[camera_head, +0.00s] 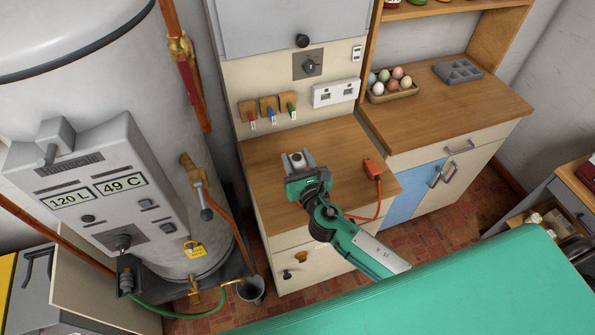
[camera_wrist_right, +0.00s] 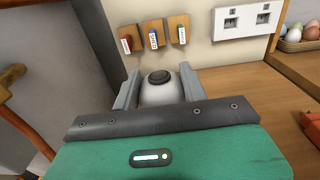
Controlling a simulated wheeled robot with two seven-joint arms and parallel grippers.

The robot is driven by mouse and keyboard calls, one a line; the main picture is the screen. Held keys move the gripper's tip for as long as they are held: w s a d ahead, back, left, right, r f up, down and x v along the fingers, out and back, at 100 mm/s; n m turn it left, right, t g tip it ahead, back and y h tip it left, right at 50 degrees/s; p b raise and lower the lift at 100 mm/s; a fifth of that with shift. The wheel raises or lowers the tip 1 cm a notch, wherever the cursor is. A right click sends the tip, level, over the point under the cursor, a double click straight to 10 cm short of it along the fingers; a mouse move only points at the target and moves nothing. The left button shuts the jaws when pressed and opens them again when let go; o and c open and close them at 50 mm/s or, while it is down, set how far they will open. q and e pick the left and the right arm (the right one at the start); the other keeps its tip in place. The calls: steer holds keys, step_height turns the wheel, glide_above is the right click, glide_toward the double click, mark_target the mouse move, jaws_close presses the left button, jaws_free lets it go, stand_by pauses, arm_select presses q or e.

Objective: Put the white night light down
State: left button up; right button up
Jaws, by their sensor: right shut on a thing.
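The white night light (camera_head: 296,160) has a dark round spot on it and is between the fingers of my right gripper (camera_head: 294,163), above or on the wooden counter (camera_head: 262,190). In the right wrist view the night light (camera_wrist_right: 162,88) sits between the two grey fingers of my right gripper (camera_wrist_right: 160,88), which is shut on it. Its lower part is hidden behind the gripper body, so I cannot tell whether it touches the counter. My left gripper is not in view.
An orange plug-like box (camera_head: 373,168) with a red cord lies on the counter's right. Keys hang on wooden blocks (camera_head: 268,108) beside a white double socket (camera_head: 335,92). A tray of eggs (camera_head: 390,92) and a grey holder (camera_head: 458,72) stand on the right counter. A water heater (camera_head: 110,100) stands left.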

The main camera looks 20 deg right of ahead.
mark_target(297, 170)
steer(key=shift+f+b, duration=0.45)
steer(key=shift+f, duration=1.75)
steer(key=shift+f, duration=0.25)
steer(key=o, duration=1)
steer(key=shift+r, duration=0.1)
steer(key=shift+r, duration=0.25)
steer(key=shift+s+d+b, duration=0.2)
steer(key=shift+s+b, duration=1.4)
steer(key=shift+s, duration=4.4)
